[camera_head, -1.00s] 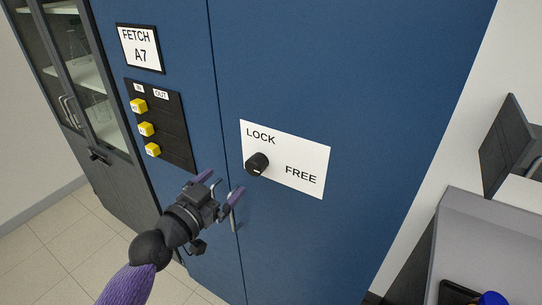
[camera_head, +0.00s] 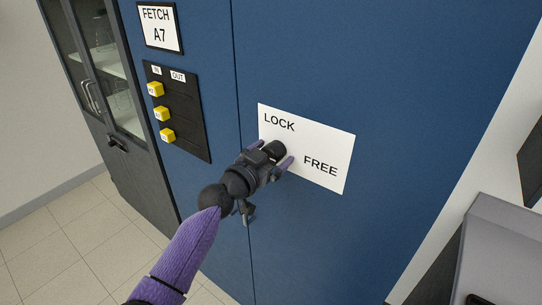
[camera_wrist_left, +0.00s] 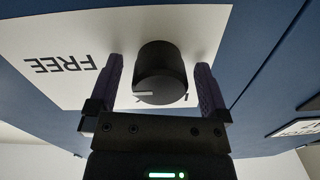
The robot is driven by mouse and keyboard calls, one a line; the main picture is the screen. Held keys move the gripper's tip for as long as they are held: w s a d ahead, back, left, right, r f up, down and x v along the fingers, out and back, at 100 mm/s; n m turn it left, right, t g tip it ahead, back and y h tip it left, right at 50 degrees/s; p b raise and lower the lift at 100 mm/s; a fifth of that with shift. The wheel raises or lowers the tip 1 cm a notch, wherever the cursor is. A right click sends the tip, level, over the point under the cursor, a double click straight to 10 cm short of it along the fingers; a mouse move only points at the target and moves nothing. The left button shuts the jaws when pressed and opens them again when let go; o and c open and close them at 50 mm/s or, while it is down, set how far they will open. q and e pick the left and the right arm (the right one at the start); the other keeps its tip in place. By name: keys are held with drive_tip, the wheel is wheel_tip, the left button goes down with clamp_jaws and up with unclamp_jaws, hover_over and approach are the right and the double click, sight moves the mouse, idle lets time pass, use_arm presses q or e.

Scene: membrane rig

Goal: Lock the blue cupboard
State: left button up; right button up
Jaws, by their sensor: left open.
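The blue cupboard (camera_head: 300,60) fills most of the head view. A white plate (camera_head: 335,145) on its right door reads LOCK at upper left and FREE at lower right. A black round knob (camera_head: 275,150) sits on the plate; it also shows in the left wrist view (camera_wrist_left: 162,70), with a white mark near its lower left edge. My left gripper (camera_head: 273,153) is open, with a purple finger on either side of the knob. In the left wrist view the fingers (camera_wrist_left: 160,88) stand apart from the knob with small gaps. My right gripper is not in view.
A black panel (camera_head: 190,125) with yellow blocks and IN and OUT labels is left of the door seam. A FETCH A7 sign (camera_head: 160,28) hangs above it. A glass-doored cabinet (camera_head: 105,80) stands at left, a grey unit (camera_head: 500,240) at lower right.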

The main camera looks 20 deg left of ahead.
use_arm(q)
drive_tip(key=c, duration=1.3)
drive_tip(key=shift+o, duration=0.2)
drive_tip(key=shift+n, duration=0.3)
drive_tip(key=n, duration=0.3)
drive_tip(key=shift+n, duration=0.4)
drive_tip(key=n, duration=0.4)
drive_tip(key=shift+n, duration=0.3)
drive_tip(key=n, duration=0.4)
drive_tip(key=shift+p, duration=0.3)
drive_tip(key=n, duration=0.4)
drive_tip(key=shift+p, duration=0.35)
drive_tip(key=shift+n, duration=0.5)
